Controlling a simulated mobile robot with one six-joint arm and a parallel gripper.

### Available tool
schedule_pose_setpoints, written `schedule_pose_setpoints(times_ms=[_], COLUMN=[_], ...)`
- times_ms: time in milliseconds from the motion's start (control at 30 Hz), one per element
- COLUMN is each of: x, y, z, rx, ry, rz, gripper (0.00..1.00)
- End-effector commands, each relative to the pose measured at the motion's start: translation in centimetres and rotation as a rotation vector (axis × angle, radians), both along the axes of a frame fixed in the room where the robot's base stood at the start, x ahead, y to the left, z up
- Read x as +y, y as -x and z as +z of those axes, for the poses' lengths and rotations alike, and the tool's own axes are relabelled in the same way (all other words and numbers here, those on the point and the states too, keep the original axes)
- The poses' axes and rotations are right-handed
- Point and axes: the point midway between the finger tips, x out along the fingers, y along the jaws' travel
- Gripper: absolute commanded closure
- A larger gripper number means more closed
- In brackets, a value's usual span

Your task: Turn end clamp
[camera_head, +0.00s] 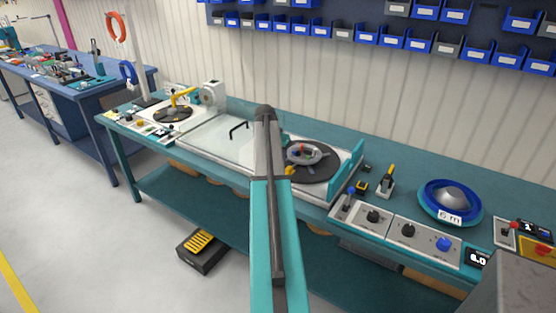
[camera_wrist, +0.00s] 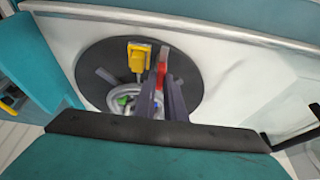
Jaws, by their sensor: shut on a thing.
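A dark round turntable (camera_head: 322,174) sits on the bench at the middle, and it also shows in the wrist view (camera_wrist: 95,65). On it lies a pale ring with small coloured parts (camera_head: 303,153). In the wrist view, a red piece (camera_wrist: 163,57), which looks like the end clamp, stands between the dark fingers of my gripper (camera_wrist: 161,78). My gripper is shut on it, and the fingers hide its lower part. A yellow block (camera_wrist: 138,50) stands just left of it, near the turntable's middle. In the head view my arm hides the gripper.
Teal side plates (camera_head: 347,178) edge the turntable's right. A control panel with knobs (camera_head: 391,228) and a blue reel marked 6 m (camera_head: 451,203) are farther right. A clear cover with a black handle (camera_head: 237,130) and a second, smaller turntable (camera_head: 173,114) are left.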

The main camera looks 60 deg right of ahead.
Motion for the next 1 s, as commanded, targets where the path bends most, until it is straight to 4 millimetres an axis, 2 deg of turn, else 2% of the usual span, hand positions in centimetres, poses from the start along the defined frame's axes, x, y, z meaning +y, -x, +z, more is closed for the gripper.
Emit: schedule_pose_setpoints(times_ms=[300,333,433,767,1000], x=[0.1,0.1,0.1,0.1,0.5], y=[0.0,0.0,0.0,0.0,0.0], z=[0.0,0.0,0.0,0.0,1.0], rx=[0.001,0.001,0.000,0.001,0.000], ry=[-0.002,-0.002,-0.002,-0.001,0.000], rz=[-0.004,-0.004,-0.002,-0.001,-0.001], gripper=[1.00,0.87,0.71,0.71,0.71])
